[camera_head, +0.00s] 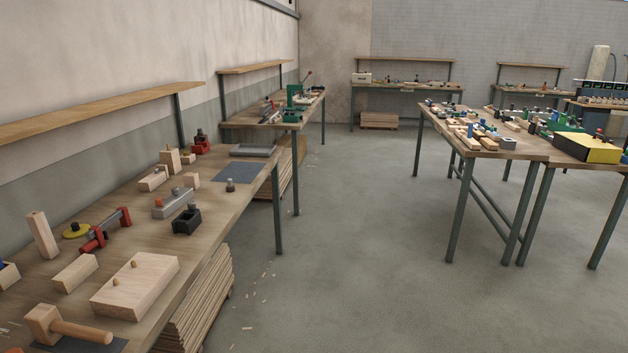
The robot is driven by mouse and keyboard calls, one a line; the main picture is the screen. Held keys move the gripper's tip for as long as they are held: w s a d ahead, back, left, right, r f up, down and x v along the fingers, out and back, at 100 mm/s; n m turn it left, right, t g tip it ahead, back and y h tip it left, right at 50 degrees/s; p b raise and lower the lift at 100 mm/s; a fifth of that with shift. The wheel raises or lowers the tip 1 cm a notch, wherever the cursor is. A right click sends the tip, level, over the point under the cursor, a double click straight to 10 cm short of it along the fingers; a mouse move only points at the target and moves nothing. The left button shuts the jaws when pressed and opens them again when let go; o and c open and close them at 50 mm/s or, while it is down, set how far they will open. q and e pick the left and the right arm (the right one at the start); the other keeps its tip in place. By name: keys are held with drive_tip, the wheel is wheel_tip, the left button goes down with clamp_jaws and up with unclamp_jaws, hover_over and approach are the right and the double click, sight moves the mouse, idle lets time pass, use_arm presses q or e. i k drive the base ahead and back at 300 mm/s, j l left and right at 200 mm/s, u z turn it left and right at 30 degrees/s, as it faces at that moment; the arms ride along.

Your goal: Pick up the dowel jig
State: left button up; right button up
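No label marks the dowel jig. A grey metal block (174,203) with small knobs on top lies on the near left workbench (215,212) and may be the dowel jig; I cannot tell for certain. A black block-like tool (186,221) sits just in front of it, to its right. A pale wooden block with two dowel pegs (135,287) lies nearer on the same bench. Neither of my grippers is in view.
A wooden mallet (65,326), a red clamp (104,232), a yellow disc (76,230) and wood blocks crowd the bench. A blue-grey mat (238,172) and grey tray (253,150) lie farther back. Stacked boards (200,305) stand below. The floor (360,240) to the right is open.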

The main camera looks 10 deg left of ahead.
sight(171, 203)
drive_tip(key=i+l+u, duration=0.1)
drive_tip(key=i, duration=1.2)
drive_tip(key=i+u, duration=0.35)
drive_tip(key=i+l+u, duration=0.15)
drive_tip(key=u, duration=0.2)
drive_tip(key=i+l+u, duration=0.45)
drive_tip(key=u, duration=0.4)
drive_tip(key=i+l+u, duration=0.25)
drive_tip(key=u, duration=0.2)
drive_tip(key=i+l+u, duration=0.2)
drive_tip(key=u, duration=0.3)
drive_tip(key=i+l+u, duration=0.1)
drive_tip(key=l+u, duration=0.6)
drive_tip(key=u, duration=0.25)
drive_tip(key=l+u, duration=0.5)
drive_tip(key=l, duration=0.3)
